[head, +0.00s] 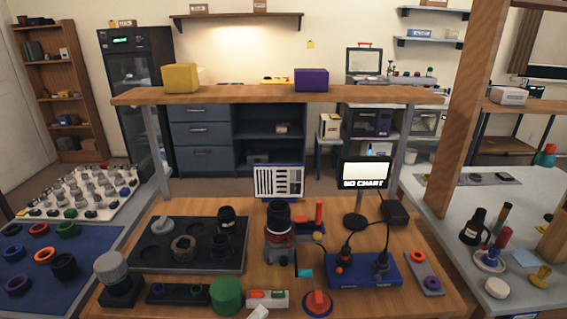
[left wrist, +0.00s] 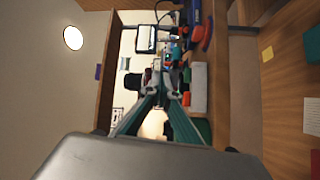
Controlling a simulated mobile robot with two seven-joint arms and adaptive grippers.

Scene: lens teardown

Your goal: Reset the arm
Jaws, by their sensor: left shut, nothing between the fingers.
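My left gripper (left wrist: 167,94) shows in the left wrist view, its two teal fingers reaching forward past the grey wrist housing. It is shut and holds nothing. In the head view only a small pale piece at the bottom edge may be part of it. The workbench (head: 170,300) stands below with a black lens stack (head: 279,218) on a red and grey stand near its middle. A dark parts tray (head: 150,252) with a few rings and a knob lies to the left. My right gripper is in neither view.
A wooden shelf (head: 250,96) spans the bench, carrying a yellow box (head: 180,77) and a purple box (head: 311,79). A monitor (head: 364,174) reads "NO CHART". A blue fixture (head: 363,270), a green cylinder (head: 226,294) and a red round knob (head: 317,302) crowd the bench.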

